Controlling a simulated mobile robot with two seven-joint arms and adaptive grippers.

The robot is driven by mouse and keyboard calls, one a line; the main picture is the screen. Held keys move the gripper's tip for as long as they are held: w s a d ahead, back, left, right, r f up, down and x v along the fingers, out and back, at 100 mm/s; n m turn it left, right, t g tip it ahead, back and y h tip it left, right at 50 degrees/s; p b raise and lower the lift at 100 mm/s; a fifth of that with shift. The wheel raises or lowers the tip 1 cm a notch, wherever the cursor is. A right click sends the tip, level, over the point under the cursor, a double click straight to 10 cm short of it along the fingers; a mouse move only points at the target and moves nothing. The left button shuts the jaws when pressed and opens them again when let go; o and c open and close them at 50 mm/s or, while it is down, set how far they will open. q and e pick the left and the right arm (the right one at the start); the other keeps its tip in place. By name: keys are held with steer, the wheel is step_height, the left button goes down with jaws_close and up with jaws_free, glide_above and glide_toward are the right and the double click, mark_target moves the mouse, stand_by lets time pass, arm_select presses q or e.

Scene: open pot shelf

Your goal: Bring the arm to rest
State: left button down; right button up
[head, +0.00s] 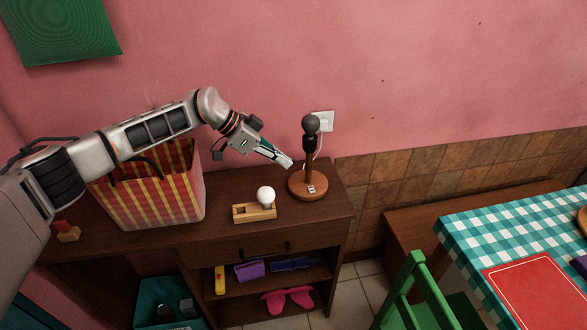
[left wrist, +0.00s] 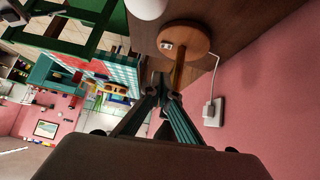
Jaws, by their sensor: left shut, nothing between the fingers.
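My left gripper (head: 287,163) reaches in from the left over the dark wooden cabinet (head: 225,205), next to a lamp stand (head: 308,185) with a round wooden base and a dark socket on top. Its fingers are shut and empty, close to the lamp's post in the picture; I cannot tell if they touch it. In the left wrist view the closed fingertips (left wrist: 160,82) show in front of the lamp base (left wrist: 184,42). My right gripper is not in view.
A white bulb (head: 265,195) sits in a small wooden holder (head: 250,213) on the cabinet. A striped red-and-yellow bag (head: 150,200) stands under my left arm. A wall socket (head: 323,121) is behind the lamp. A green chair (head: 425,295) and checkered table (head: 500,235) stand at the right.

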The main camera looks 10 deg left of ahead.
arm_select(q)
steer(key=shift+a+r, duration=0.3)
steer(key=shift+a, duration=0.05)
steer(key=s+d+f+t+h, duration=0.3)
steer(key=s+d+t+h, duration=0.2)
steer(key=s+d+h, duration=0.7)
steer(key=s+a+f+n+t+y, duration=0.3)
steer(key=a+f+n+t+y, duration=0.1)
steer(key=f+y, duration=0.2)
steer(key=s+a+f+n+t+y, duration=0.3)
steer(key=s+a+f+n+y, duration=0.1)
steer(key=a+f+n+y, duration=0.15)
steer(key=s+a+f+g+y, duration=0.3)
steer(key=s+a+f+y, duration=0.4)
steer(key=s+a+f, duration=0.5)
steer(key=s+f, duration=0.2)
steer(key=s, duration=0.2)
steer(key=shift+s+a+f+g, duration=0.25)
steer(key=shift+s+a+g, duration=0.1)
steer(key=shift+g, duration=0.05)
